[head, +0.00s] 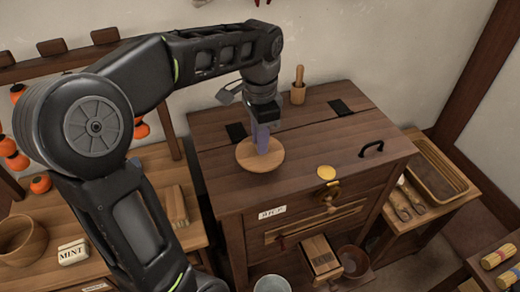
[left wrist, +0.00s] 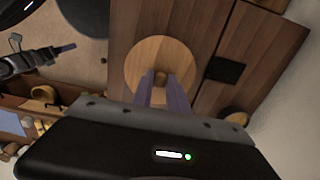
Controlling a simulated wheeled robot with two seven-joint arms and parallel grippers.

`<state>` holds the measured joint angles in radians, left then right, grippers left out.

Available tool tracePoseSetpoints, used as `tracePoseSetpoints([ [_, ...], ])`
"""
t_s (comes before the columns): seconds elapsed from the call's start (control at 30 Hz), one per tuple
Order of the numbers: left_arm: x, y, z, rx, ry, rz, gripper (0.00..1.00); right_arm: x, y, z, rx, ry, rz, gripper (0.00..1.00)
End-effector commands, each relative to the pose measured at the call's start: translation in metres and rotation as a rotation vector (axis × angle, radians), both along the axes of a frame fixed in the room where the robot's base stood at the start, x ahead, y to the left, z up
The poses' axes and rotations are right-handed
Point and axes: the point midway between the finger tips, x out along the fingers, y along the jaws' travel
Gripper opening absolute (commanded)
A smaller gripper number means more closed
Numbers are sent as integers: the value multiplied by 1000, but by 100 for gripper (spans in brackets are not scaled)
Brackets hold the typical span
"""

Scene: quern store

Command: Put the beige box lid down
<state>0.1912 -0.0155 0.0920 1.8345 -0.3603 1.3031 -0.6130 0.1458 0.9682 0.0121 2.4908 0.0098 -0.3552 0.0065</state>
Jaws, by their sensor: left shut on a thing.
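The beige box lid is a round, light wooden disc (head: 260,156) with a small knob, over the front left of the dark wooden chest top (head: 330,140). My left gripper (head: 261,145) points down from above, its purple fingers shut on the knob. In the left wrist view the lid (left wrist: 150,55) lies flat below the fingers (left wrist: 161,82). I cannot tell whether the lid touches the chest top. My right gripper (left wrist: 66,48) shows small at the left of the left wrist view, too small to judge its fingers.
A wooden mortar with pestle (head: 298,92) stands at the chest's back. A black handle (head: 371,149) and a yellow disc (head: 326,172) are on its right and front. A side table with a tray (head: 436,172) is at right. The chest top around the lid is mostly clear.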

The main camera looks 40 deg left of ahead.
Motion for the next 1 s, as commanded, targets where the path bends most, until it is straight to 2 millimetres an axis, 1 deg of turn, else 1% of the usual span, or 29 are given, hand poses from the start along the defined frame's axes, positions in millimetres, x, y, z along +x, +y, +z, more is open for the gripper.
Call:
tracePoseSetpoints([
  [0.07, -1, 0, -5, -1, 3, 0, 0, 0, 0, 1, 0, 0, 0, 36],
  [0.3, -1, 0, -35, -1, 3, -1, 0, -1, 0, 5, -2, 2, -1, 36],
  [0.7, 0, 0, -41, -1, 1, 0, 0, 0, 0, 1, -1, 1, -1, 36],
  [0.73, 0, 0, -41, -1, 1, 0, 20, 0, 0, 1, -1, 1, -1, 36],
  [1.0, 0, 0, -40, -1, 1, 0, 41, 0, 0, 2, -1, 1, -1, 36],
])
